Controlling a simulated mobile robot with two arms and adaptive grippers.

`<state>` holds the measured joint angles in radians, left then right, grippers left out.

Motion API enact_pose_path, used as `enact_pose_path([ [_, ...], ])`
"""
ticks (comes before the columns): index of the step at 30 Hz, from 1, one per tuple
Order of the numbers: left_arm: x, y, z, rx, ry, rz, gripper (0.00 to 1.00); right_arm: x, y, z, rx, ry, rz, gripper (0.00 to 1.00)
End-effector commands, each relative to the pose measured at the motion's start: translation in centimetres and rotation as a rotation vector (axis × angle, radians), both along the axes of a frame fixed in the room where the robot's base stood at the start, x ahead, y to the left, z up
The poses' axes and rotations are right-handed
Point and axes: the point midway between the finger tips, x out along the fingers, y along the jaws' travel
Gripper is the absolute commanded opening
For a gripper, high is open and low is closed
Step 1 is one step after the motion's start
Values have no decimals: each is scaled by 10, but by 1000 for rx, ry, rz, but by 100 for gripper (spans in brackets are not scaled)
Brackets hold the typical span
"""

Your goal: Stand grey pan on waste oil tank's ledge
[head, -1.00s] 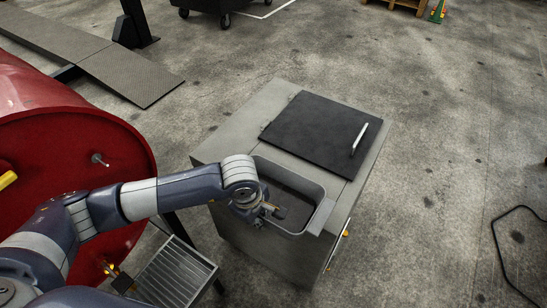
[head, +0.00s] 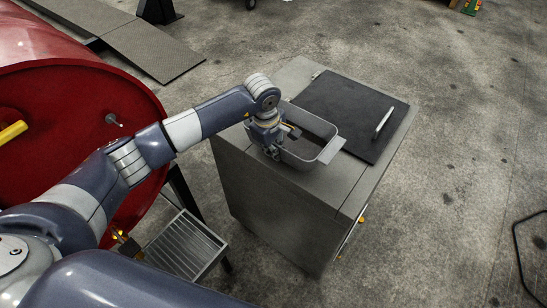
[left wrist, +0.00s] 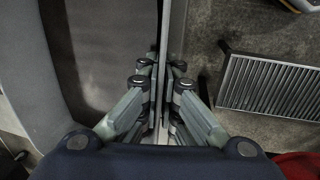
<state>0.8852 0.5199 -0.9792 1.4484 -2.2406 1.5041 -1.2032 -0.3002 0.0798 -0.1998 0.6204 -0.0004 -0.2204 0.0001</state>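The grey pan (head: 302,161) is an open tub with a flared lip at its right end. It appears upright over the bare front ledge of the grey waste oil tank (head: 330,188), in front of the black lid (head: 350,108). I cannot tell whether its base touches the ledge. My left gripper (head: 272,147) is at the pan's left end. In the left wrist view, its fingers (left wrist: 164,70) are closed on either side of the pan's thin wall (left wrist: 176,30). The pan's dark inside (left wrist: 105,60) is left of them. My right gripper is not in view.
A red drum (head: 75,150) stands at the left, with a slatted grate (head: 183,246) low beside it. The black lid has a pale handle (head: 383,122). A ramp (head: 150,50) lies at the back left. A black cable (head: 518,250) lies on the right floor, otherwise largely clear.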

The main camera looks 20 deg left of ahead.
Motion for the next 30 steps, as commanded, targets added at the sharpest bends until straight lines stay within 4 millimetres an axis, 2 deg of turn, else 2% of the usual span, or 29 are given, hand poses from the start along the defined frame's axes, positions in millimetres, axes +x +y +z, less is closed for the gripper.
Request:
enact_pose_path([
  [4, 11, 2, 0, -3, -5, 3, 0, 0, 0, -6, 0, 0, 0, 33],
  [10, 8, 1, -33, -3, -2, 2, 0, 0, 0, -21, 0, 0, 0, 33],
  [23, 9, 2, -38, -2, -5, 0, 0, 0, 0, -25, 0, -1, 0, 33],
  [24, 8, 3, -38, 0, 0, 1, 12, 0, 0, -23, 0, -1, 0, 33],
  [26, 7, 3, -38, 0, 1, 1, 25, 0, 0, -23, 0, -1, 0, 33],
  [30, 7, 2, -38, 0, 1, 1, 25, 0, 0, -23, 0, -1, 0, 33],
])
